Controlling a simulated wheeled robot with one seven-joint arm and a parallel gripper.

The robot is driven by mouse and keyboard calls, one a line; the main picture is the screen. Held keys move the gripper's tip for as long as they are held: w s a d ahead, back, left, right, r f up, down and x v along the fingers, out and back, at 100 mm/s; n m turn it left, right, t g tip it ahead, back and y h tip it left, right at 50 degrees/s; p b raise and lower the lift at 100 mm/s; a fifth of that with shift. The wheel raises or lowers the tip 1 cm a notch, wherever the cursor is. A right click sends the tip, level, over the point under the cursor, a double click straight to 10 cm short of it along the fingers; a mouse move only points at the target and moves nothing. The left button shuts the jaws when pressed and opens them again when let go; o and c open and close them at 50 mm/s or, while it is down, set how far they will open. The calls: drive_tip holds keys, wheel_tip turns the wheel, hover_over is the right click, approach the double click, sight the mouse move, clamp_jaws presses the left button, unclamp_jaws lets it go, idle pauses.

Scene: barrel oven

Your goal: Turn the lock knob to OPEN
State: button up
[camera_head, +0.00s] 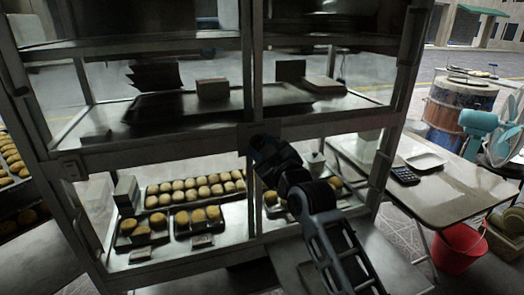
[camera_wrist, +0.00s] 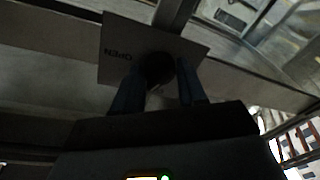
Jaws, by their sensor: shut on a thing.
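The dark round lock knob (camera_wrist: 157,67) sits on a grey plate (camera_wrist: 122,32) in the wrist view. The word OPEN reads upside down on the plate, left of the knob. My gripper (camera_wrist: 161,82) has one finger on each side of the knob and is shut on it. The knob's pointer mark is too dark to read. In the head view my gripper (camera_head: 262,148) reaches the middle post of the glass display cabinet (camera_head: 180,150), and my arm hides the knob and plate there.
Trays of round buns (camera_head: 195,190) lie on the cabinet's lower shelf. To the right stands a table (camera_head: 450,190) with a calculator (camera_head: 404,175) and a white dish (camera_head: 426,160). A teal fan (camera_head: 480,130) and a red bucket (camera_head: 458,248) are farther right.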

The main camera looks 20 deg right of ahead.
drive_tip(key=m, duration=0.4)
drive_tip(key=shift+r+t, duration=0.1)
drive_tip(key=shift+t, duration=0.2)
drive_tip(key=m+p, duration=0.1)
drive_tip(key=m, duration=0.2)
drive_tip(key=shift+a+h, duration=0.1)
drive_tip(key=shift+h, duration=0.3)
drive_tip(key=m+p, duration=0.1)
drive_tip(key=m, duration=0.3)
drive_tip(key=shift+h, duration=0.4)
drive_tip(key=shift+m+h+p, duration=0.5)
drive_tip(key=shift+m+p, duration=0.05)
drive_tip(key=shift+m, duration=1.25)
drive_tip(key=o, duration=1)
drive_tip(key=shift+f, duration=0.2)
drive_tip(key=shift+o, duration=0.2)
